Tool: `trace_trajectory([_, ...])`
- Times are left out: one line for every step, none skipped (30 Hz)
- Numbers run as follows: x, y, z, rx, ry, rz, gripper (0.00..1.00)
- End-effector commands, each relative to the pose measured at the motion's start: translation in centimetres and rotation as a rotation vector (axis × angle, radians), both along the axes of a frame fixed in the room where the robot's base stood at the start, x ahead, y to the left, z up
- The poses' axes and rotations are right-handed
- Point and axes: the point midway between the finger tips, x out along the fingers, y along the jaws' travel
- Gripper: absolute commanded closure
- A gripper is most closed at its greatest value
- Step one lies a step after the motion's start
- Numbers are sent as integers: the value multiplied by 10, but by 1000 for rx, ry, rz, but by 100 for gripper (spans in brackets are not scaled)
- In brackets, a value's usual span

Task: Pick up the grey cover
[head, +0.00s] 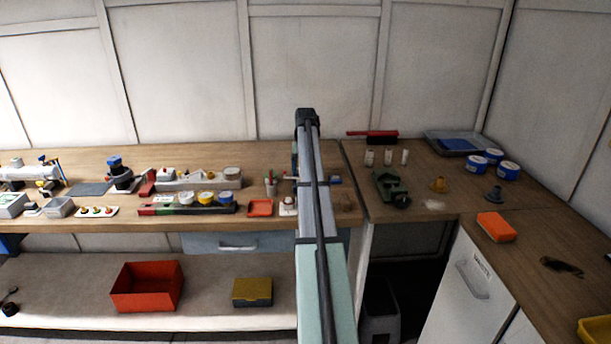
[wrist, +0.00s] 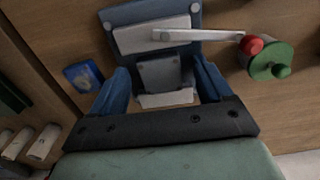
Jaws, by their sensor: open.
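A blue device (wrist: 130,14) with a pale grey plate on it shows at the top of the wrist view. A darker grey panel (wrist: 163,76), which looks like the grey cover, is on its near side, with a pale strip below it. My gripper (wrist: 162,70) is open, with one blue finger left of this panel and one right of it. I cannot tell whether either finger touches it. In the head view my arm hides most of this spot, and my gripper cannot be made out there.
A pale lever with a red knob (wrist: 252,45) reaches right toward a green round part (wrist: 270,62). A blue item (wrist: 84,77) lies to the left, with white cylinders (wrist: 42,143) lower left. In the head view, an orange tray (head: 260,208) sits left of my arm.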

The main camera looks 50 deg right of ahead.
Motion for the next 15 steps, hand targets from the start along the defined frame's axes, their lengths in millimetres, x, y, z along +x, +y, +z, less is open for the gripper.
trace_trajectory([0,0,0,0,0,0,21])
trace_trajectory([0,0,0,0,0,0,21])
trace_trajectory([0,0,0,0,0,0,21])
trace_trajectory([0,0,0,0,0,0,21])
trace_trajectory([0,0,0,0,0,0,22])
trace_trajectory([0,0,0,0,0,0,26])
trace_trajectory([0,0,0,0,0,0,29])
trace_trajectory([0,0,0,0,0,0,32])
trace_trajectory([0,0,0,0,0,0,36])
trace_trajectory([0,0,0,0,0,0,38])
trace_trajectory([0,0,0,0,0,0,41])
trace_trajectory([0,0,0,0,0,0,45])
trace_trajectory([0,0,0,0,0,0,48])
trace_trajectory([0,0,0,0,0,0,51])
trace_trajectory([0,0,0,0,0,0,55])
